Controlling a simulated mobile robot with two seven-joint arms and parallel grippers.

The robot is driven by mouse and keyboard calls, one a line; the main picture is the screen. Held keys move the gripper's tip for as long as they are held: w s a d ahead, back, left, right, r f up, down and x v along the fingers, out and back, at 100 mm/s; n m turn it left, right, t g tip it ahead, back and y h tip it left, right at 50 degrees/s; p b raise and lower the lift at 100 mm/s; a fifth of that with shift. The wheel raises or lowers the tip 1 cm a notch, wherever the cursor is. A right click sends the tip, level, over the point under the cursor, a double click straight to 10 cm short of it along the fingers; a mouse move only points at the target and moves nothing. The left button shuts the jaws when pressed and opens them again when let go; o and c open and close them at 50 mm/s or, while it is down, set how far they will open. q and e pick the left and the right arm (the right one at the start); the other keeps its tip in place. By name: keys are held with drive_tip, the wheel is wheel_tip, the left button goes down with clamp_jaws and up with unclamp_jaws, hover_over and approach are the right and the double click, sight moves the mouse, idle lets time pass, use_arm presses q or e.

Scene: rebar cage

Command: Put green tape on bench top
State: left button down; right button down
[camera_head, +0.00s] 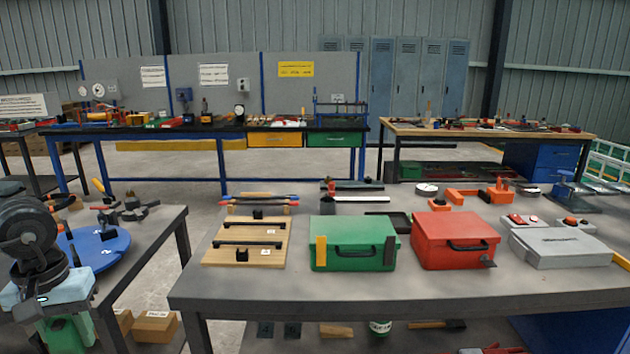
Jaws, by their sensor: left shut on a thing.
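My left gripper (62,318) is low at the left edge of the head view, in front of the left table. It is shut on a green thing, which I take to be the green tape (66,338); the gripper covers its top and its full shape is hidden. The bench top (300,291) is the large grey surface at the centre and right. The gripper and the green thing are to the left of it and apart from it. My right gripper is not in view.
On the bench stand a wooden board (226,254), a green case (352,262), a red case (437,254) and a grey case (560,257). The front strip of the bench is clear. A green and white cylinder (380,328) is on the lower shelf. A blue disc (93,254) lies on the left table.

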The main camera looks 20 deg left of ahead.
sight(60, 353)
use_arm(q)
drive_tip(key=shift+s+a+f, duration=0.35)
drive_tip(key=shift+s+f, duration=0.15)
drive_tip(key=shift+s+a+f+n, duration=0.1)
drive_tip(key=shift+s+f+n, duration=0.35)
drive_tip(key=shift+f, duration=0.35)
drive_tip(key=shift+s+f, duration=0.25)
drive_tip(key=shift+f, duration=0.35)
drive_tip(key=shift+d+f, duration=0.1)
drive_tip(key=shift+d, duration=0.1)
drive_tip(key=shift+d+f, duration=0.15)
